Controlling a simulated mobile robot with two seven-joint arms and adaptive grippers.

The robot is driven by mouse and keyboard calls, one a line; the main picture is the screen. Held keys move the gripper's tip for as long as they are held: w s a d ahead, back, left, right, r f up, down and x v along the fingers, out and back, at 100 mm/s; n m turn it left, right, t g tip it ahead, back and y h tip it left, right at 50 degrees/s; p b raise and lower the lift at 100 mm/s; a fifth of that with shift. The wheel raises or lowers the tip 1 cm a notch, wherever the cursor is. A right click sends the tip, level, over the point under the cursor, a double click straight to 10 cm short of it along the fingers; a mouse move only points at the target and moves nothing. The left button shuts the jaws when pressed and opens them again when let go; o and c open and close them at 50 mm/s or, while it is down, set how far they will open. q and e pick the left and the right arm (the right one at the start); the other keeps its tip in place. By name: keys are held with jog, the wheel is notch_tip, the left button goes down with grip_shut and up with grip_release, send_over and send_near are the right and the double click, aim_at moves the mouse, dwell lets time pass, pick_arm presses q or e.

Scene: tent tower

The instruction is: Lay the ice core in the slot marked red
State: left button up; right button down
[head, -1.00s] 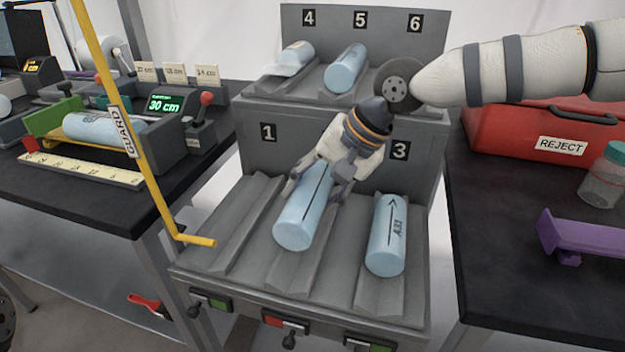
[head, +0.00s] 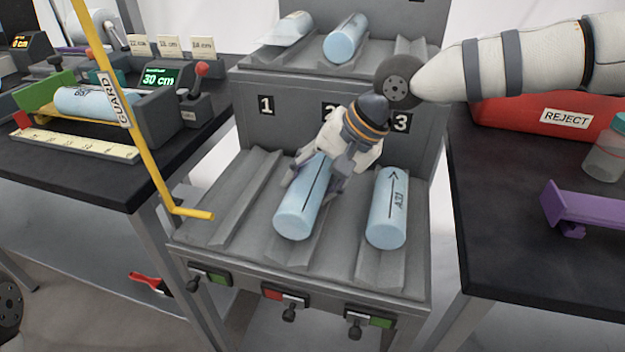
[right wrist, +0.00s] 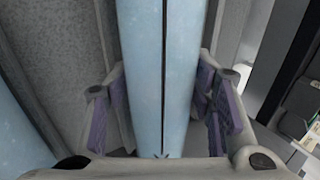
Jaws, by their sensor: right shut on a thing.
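A long pale blue ice core (head: 296,214) with a dark line along it lies lengthwise at the middle slot of the lower grey rack. My right gripper (head: 320,172) is shut around its far part, with a finger on each side; the right wrist view shows the core (right wrist: 163,70) between the pads. The middle slot (head: 311,250) has a red tag (head: 272,295) on its front edge. The core looks in line with the slot and very low; I cannot tell if it fully rests on it. My left gripper is not in view.
Another ice core (head: 387,212) lies in the slot to the right, with a green tag (head: 381,322). The left slot (head: 235,215) is empty. Two cores lie on the upper tier. A yellow guard bar (head: 150,160) stands at left, a red reject case (head: 500,112) at right.

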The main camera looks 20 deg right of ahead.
jog(key=shift+s+f, duration=0.3)
jog(key=shift+f, duration=0.45)
jog(key=c, duration=1.1)
grip_release()
jog(key=o, duration=0.4)
jog(key=shift+f, duration=0.1)
jog(key=shift+o, duration=0.3)
jog(key=shift+w, duration=0.2)
jog(key=shift+r, duration=0.35)
jog(key=shift+d+r, duration=0.1)
jog(key=v, duration=1.1)
jog(key=shift+r, duration=0.4)
jog(key=shift+d, duration=0.1)
